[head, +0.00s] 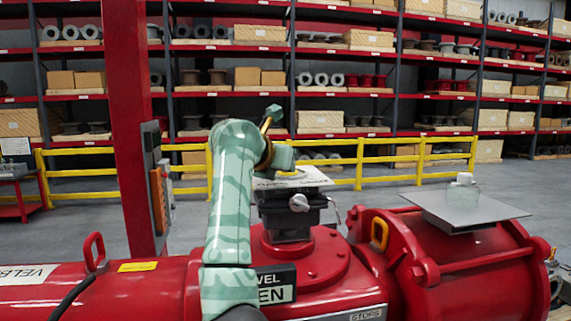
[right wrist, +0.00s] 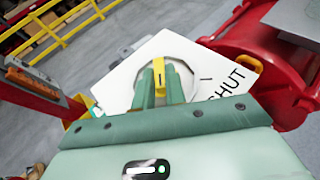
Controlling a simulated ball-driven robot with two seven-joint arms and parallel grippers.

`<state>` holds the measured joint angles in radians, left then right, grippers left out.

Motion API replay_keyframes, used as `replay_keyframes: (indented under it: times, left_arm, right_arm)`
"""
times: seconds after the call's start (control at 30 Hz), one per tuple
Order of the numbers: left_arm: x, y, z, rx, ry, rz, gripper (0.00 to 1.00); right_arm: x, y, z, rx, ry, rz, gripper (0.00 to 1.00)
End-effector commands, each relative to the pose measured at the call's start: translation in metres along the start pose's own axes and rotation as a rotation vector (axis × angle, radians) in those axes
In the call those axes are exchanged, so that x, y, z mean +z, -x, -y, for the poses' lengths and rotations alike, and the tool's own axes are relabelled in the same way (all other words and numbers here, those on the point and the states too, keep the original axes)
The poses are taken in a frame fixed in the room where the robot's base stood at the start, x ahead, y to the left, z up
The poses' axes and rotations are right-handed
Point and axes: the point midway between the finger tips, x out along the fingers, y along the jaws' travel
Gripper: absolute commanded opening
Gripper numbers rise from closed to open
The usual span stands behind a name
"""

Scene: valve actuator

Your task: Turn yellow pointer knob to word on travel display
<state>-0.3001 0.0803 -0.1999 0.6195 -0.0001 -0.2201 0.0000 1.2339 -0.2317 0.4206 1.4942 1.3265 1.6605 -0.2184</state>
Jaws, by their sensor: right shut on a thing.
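The yellow pointer knob (right wrist: 162,76) sits on a round grey dial in the right wrist view. My right gripper (right wrist: 155,85) is shut on it. The knob's dark line runs roughly up and down the picture. The word SHUT (right wrist: 232,84) and a short tick lie to its right on the white plate (right wrist: 118,78); other lettering there is hidden. In the head view, my arm's wrist covers the knob above the white plate (head: 312,180). The travel display (head: 277,289) shows the letters VEL over EN; its left part is hidden behind my arm. My left gripper is not in view.
The plate tops a dark actuator box (head: 285,217) on a red valve body (head: 330,268). A grey plate (head: 490,207) with a clear bottle (head: 463,192) stands at right. A red column (head: 130,110) rises at left. Yellow railings (head: 400,160) and shelves stand behind.

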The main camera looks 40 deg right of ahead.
Motion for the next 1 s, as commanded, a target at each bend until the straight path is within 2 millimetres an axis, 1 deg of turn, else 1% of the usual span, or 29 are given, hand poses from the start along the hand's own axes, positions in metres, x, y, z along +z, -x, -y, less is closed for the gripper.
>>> replay_keyframes:
  times: [0.03,0.3,0.77,0.8,0.87,1.0]
  left_arm:
    - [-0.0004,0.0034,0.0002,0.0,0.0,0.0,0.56]
    - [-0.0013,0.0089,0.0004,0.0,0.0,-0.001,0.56]
    - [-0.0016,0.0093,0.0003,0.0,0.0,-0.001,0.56]
    - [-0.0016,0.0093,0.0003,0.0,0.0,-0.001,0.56]
    - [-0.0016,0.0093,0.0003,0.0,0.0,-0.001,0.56]
    - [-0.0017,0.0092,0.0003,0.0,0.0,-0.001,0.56]
  right_arm:
    - [0.003,0.0016,-0.0013,-0.019,-0.006,0.003,0.0]
    - [0.0025,0.0011,-0.0026,-0.099,-0.042,0.003,0.0]
    - [0.0017,0.0009,-0.0029,-0.113,-0.049,0.002,0.0]
    - [0.0018,0.0009,-0.0029,-0.113,-0.049,0.002,0.18]
    - [0.0016,0.0009,-0.0029,-0.113,-0.049,0.002,0.35]
    - [0.0011,0.0005,-0.0029,-0.113,-0.048,0.001,0.35]
